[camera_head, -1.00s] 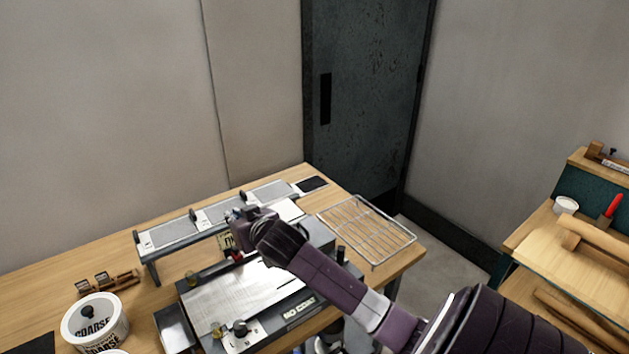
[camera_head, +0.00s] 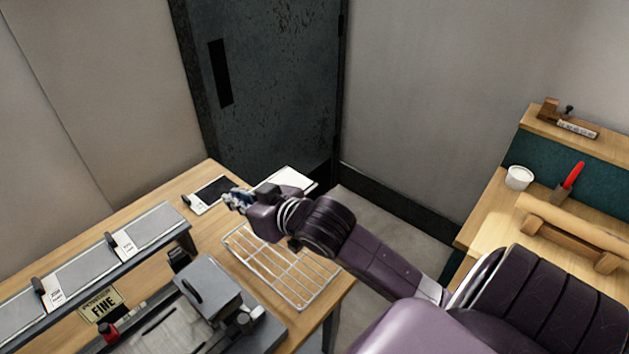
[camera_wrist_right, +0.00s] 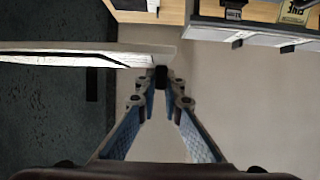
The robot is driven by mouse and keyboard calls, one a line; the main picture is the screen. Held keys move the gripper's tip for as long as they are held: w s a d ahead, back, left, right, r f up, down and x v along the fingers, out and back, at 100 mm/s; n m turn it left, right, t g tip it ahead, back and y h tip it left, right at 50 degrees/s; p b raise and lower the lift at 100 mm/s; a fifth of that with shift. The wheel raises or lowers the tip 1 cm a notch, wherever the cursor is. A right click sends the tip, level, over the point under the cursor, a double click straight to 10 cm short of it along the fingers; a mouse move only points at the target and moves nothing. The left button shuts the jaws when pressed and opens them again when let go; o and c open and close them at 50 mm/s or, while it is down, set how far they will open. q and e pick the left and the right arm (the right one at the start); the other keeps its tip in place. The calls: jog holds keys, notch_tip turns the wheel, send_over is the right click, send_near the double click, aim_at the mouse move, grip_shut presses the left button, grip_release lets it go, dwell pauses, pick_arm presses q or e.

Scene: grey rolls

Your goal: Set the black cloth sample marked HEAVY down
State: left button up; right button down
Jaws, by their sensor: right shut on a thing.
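My right gripper (camera_head: 234,199) is over the far right end of the table in the head view, beyond the wire rack. It is shut on a thin flat white piece (camera_head: 291,179), which reaches out past the gripper toward the dark door. In the right wrist view, the piece (camera_wrist_right: 80,53) is nearly edge-on, white with a dark line along it, held at the gripper's fingertips (camera_wrist_right: 161,80). No HEAVY mark or black cloth face shows on it. A black sample (camera_head: 213,189) with a white label lies left of the gripper. My left gripper is not in view.
A wire rack (camera_head: 281,266) lies at the table's right end. A long stand with grey samples (camera_head: 88,270) is at the left, near a FINE sign (camera_head: 101,305) and a metal device (camera_head: 208,287). A second bench (camera_head: 489,218) stands right, across a floor gap.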

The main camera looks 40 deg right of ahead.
jog(key=shift+d+f, duration=0.45)
jog(key=shift+f, duration=0.05)
send_over(253, 260)
notch_tip(253, 260, down, 6)
notch_tip(253, 260, down, 8)
jog(key=shift+d+r, duration=0.15)
jog(key=shift+f, duration=0.55)
notch_tip(253, 260, down, 4)
jog(key=shift+r, duration=0.1)
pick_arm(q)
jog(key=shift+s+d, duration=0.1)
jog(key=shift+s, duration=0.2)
